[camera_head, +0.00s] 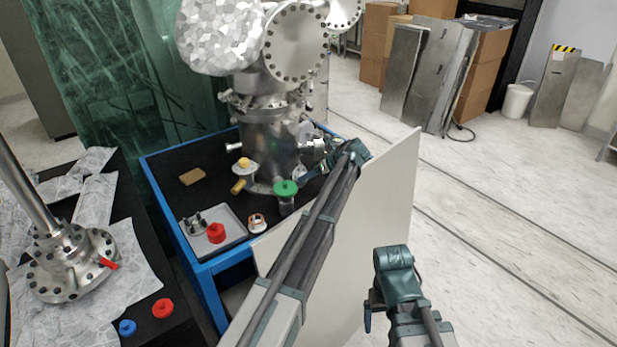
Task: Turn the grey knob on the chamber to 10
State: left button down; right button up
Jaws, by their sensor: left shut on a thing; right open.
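The metal chamber (268,150) stands upright on the blue-framed cart. My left arm reaches across the middle of the view, and its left gripper (304,178) is at the chamber's lower right side. It is shut on a small grey part there, which looks like the grey knob (299,171). The knob is mostly hidden by the fingers, and its dial marks cannot be read. My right gripper (369,312) is at the lower right, away from the chamber, over the floor. It is open and holds nothing that I can see.
A green knob (286,187) and a yellow knob (243,163) sit near the chamber's base. A tray (233,216) on the cart (207,260) holds a red knob (215,232). A pale panel (385,195) stands right of the cart.

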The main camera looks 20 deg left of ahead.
pick_arm(q)
jog(key=shift+c, duration=2.2)
grip_release()
jog(key=p+v, duration=0.9)
jog(key=v, duration=0.4)
jog(key=shift+d+r, duration=0.25)
jog(key=shift+r, duration=0.05)
jog(key=shift+s, duration=0.15)
